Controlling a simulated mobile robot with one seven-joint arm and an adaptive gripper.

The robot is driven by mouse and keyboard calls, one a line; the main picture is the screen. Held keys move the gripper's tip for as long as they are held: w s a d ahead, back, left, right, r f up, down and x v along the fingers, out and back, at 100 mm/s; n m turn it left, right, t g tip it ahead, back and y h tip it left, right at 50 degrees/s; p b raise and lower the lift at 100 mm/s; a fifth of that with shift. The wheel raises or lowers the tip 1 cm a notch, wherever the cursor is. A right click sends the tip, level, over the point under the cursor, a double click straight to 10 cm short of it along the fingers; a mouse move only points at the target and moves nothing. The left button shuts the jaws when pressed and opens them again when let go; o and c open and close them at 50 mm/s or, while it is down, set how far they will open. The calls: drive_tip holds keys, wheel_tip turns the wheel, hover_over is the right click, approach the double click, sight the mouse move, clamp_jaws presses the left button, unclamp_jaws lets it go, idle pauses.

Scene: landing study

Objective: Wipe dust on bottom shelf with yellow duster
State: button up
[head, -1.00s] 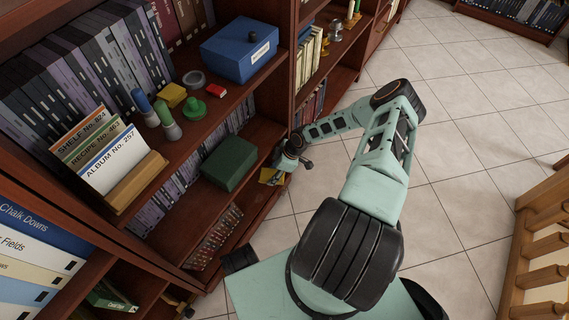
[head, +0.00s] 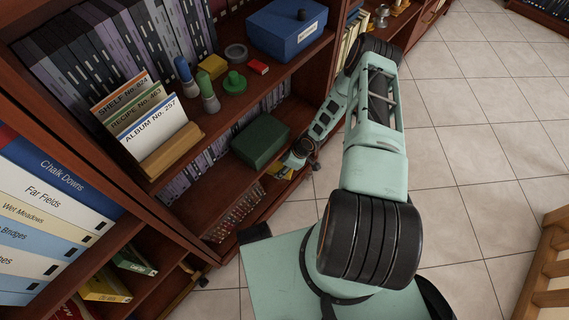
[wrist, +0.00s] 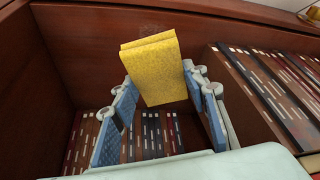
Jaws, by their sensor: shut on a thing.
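My gripper (wrist: 160,110) is shut on the yellow duster (wrist: 152,68), a thick folded yellow cloth that stands up between the blue-padded fingers in the wrist view. In the head view my gripper (head: 297,160) is low at the bookcase, right of a green box, and a bit of yellow shows beside it. The bottom shelf (head: 262,208) is dark red wood, partly hidden by the shelf above. It holds a row of small reddish and white items.
The green box (head: 261,141) stands on the shelf above the bottom one, left of my gripper. Wooden panels and rows of books (wrist: 270,90) surround the gripper in the wrist view. A blue box (head: 287,30) and small objects sit higher. Tiled floor (head: 470,150) is open to the right.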

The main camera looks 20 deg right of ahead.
drive_tip(key=shift+w+a+f, duration=0.15)
drive_tip(key=shift+w+a, duration=0.05)
drive_tip(key=shift+a, duration=0.4)
drive_tip(key=shift+f+b, duration=0.6)
wheel_tip(320, 180, down, 4)
drive_tip(key=shift+r+b, duration=0.25)
drive_tip(key=shift+b, duration=0.85)
drive_tip(key=shift+d+f, duration=0.1)
drive_tip(key=shift+f, duration=0.35)
drive_tip(key=shift+s+d, duration=0.1)
drive_tip(key=shift+f, duration=0.5)
